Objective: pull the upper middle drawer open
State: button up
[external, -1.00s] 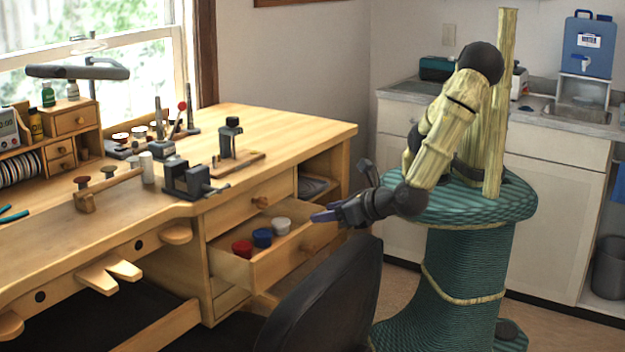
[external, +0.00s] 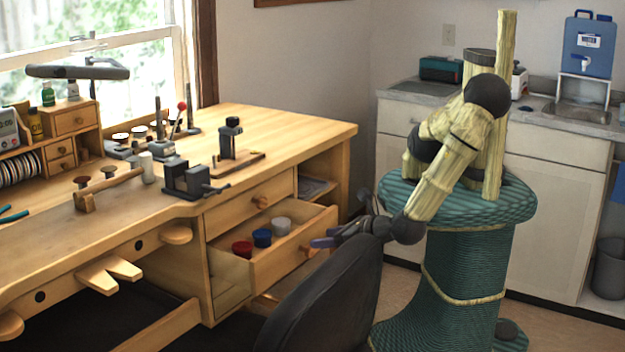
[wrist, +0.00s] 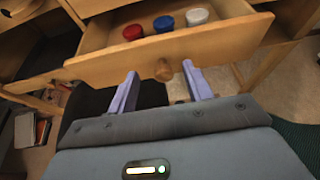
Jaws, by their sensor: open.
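A wooden drawer (external: 285,262) below the bench's closed top drawer (external: 230,212) stands pulled out, with red, blue and white-lidded jars inside. My gripper (external: 322,242) is at the drawer front. In the wrist view its two open fingers (wrist: 160,72) stand on either side of the knob, with gaps showing between them and it. Whether the fingertips reach alongside the knob in depth is hard to tell.
A dark chair back (external: 325,300) stands close below my gripper, in front of the bench. The bench top (external: 290,130) carries a vise (external: 187,180) and other tools. Open floor (external: 405,280) lies between the bench and the counter.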

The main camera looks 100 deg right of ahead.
aim_at(313, 250)
notch_tip(313, 250, down, 3)
jog(key=shift+f, duration=0.1)
jog(key=shift+b+x, duration=0.35)
jog(key=shift+x, duration=2.05)
jog(key=shift+w+d, duration=0.1)
jog(key=shift+w, duration=0.05)
jog(key=shift+c, duration=0.2)
